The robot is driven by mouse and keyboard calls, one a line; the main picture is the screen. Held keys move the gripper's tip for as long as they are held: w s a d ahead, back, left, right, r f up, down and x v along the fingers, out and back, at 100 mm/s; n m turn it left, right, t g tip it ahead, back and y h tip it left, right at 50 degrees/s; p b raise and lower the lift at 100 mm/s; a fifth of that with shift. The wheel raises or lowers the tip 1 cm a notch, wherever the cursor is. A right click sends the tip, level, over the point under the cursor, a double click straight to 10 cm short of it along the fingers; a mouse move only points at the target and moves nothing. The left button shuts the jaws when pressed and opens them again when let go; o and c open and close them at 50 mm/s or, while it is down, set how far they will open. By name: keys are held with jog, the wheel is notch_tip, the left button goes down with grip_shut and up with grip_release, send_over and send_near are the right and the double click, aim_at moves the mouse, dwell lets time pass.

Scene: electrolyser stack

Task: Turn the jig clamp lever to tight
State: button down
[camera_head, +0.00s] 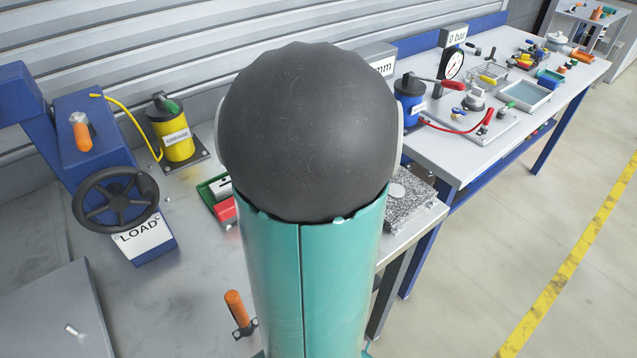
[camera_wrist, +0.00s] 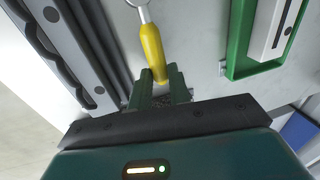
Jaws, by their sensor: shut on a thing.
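In the wrist view my gripper (camera_wrist: 160,82) is shut on the end of a yellow handle (camera_wrist: 151,45). The handle runs upward in the picture to a bright metal shank and a round metal end (camera_wrist: 138,3) cut off by the top edge. I cannot tell for sure whether this is the jig clamp lever; no tight mark is readable. In the head view my arm hides the gripper and the yellow handle. An orange handle (camera_head: 237,308) in a dark holder shows beside my arm, on the near bench.
A green tray (camera_wrist: 240,45) with a white block lies right of my gripper. A dark rail with holes (camera_wrist: 62,55) lies left. The head view shows a blue press (camera_head: 95,130) with a black handwheel (camera_head: 115,199), a yellow canister (camera_head: 172,135) and a blue canister (camera_head: 409,98).

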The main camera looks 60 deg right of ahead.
jog(key=shift+s, duration=0.1)
dwell(0.4)
jog(key=c, duration=1.3)
grip_release()
jog(key=shift+s+a, duration=0.1)
jog(key=shift+r, duration=0.55)
notch_tip(320, 180, up, 12)
jog(key=s+a, duration=0.1)
jog(key=s, duration=0.1)
jog(key=shift+r, duration=0.25)
jog(key=shift+s+a, duration=0.1)
